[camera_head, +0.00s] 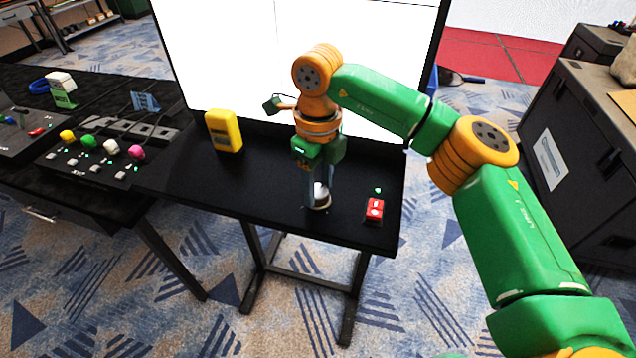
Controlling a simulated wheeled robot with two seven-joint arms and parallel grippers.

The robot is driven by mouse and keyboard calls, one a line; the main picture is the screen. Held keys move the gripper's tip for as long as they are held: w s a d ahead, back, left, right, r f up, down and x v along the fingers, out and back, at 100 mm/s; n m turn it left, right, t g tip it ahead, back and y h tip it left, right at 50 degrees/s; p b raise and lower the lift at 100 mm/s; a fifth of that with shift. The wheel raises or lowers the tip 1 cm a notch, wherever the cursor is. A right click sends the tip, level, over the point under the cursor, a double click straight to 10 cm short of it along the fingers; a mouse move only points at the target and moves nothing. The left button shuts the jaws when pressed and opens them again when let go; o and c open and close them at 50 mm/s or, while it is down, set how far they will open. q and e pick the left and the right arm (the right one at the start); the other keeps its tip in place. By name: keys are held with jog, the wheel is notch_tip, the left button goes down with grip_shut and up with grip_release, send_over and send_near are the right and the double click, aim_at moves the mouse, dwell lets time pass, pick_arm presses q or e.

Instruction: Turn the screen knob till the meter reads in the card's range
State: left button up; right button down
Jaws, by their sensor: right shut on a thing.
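My right gripper (318,190) points down at the black table (270,215) in front of the big screen. It is shut on a pale knob (320,192) with a light round base on the table top; the fingers partly cover it. The large screen (230,60) stands behind and shows plain white, with a thin vertical line near its top. I can make out no meter reading. A yellow device (223,131) stands upright at the table's back left; whether it is the meter or bears a card is not clear. My left gripper is out of view.
A red switch box (374,210) sits right of the gripper, with a small green light (378,190) behind it. A panel with several coloured knobs (88,142) is on the left desk. Dark cases (575,150) stand at right.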

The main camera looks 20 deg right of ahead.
aim_at(318, 190)
jog(key=shift+r, duration=0.1)
jog(key=shift+c, duration=1.6)
grip_release()
notch_tip(318, 190, up, 7)
jog(key=shift+r, duration=0.1)
